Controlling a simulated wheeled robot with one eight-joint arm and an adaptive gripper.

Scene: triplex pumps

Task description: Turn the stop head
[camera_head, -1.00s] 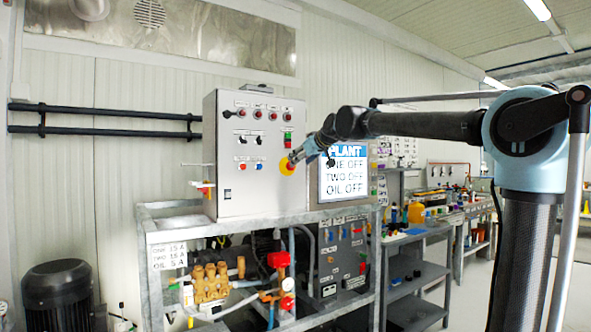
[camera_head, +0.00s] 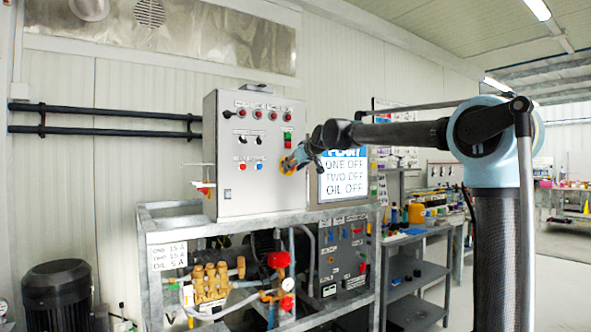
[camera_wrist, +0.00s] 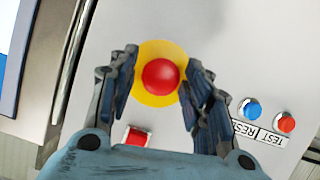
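The stop head is a red round button on a yellow disc (camera_wrist: 160,77) on the grey control panel's front. In the wrist view the red head (camera_wrist: 161,76) sits between the two fingers of my gripper (camera_wrist: 160,80). A gap shows between the head and each finger, most clearly on the left, so the fingers look open around it. In the head view my gripper (camera_head: 290,163) is at the panel's right side and covers most of the yellow disc (camera_head: 286,165).
The control panel (camera_head: 232,185) stands on a metal frame (camera_head: 190,228). Blue (camera_wrist: 251,108) and red (camera_wrist: 285,122) buttons lie right of my fingers, and a square red button (camera_wrist: 136,136) lies below. A PLANT sign (camera_head: 343,177) hangs right of the panel.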

